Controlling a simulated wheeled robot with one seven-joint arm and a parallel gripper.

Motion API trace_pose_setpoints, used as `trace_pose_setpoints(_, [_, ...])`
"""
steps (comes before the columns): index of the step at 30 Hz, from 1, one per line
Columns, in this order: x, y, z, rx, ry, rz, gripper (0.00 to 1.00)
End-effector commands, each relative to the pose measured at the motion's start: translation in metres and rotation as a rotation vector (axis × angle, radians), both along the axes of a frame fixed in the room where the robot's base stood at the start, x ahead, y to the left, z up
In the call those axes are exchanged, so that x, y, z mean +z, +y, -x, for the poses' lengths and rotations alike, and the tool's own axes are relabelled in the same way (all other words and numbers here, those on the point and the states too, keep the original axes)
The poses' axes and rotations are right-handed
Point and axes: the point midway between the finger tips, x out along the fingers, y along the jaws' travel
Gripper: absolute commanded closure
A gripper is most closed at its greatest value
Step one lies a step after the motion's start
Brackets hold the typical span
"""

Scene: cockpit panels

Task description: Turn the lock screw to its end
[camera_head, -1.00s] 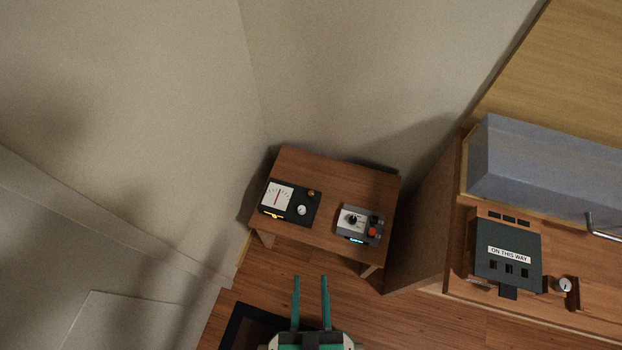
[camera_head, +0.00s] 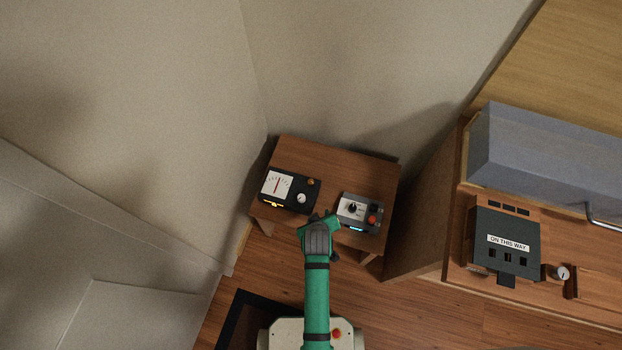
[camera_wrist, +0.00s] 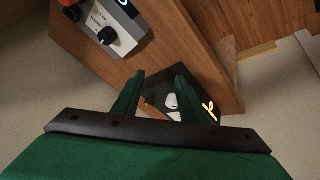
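A black meter box (camera_head: 299,203) with a white dial lies on the left of the small wooden table. It has a brass knob (camera_head: 311,182) and a round white knob (camera_head: 301,198). I cannot tell for sure which part is the lock screw; the brass knob may be it. In the wrist view, my gripper (camera_wrist: 157,88) is open and empty, with its two green fingers apart. The white knob (camera_wrist: 172,101) shows between and beyond the fingers, apart from them. The fingers hide part of the meter box. In the head view my arm hides most of the gripper.
A taller cabinet at right bears a dark panel (camera_head: 507,247) and a small round dial (camera_head: 562,272). Walls stand behind and left.

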Motion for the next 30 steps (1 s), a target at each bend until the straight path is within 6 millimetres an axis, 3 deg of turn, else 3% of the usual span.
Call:
trace_pose_setpoints(1, [0.0,0.0,-0.019,0.012,0.032,0.008,0.61])
trace_pose_setpoints(8, [0.004,0.004,-0.077,0.083,0.219,0.033,0.61])
trace_pose_setpoints(15, [0.038,0.015,-0.127,0.166,0.404,0.03,0.61])
trace_pose_setpoints(24, [0.081,0.028,-0.156,0.245,0.55,0.012,0.61])
trace_pose_setpoints(30, [0.079,0.029,-0.157,0.257,0.572,0.009,0.61])
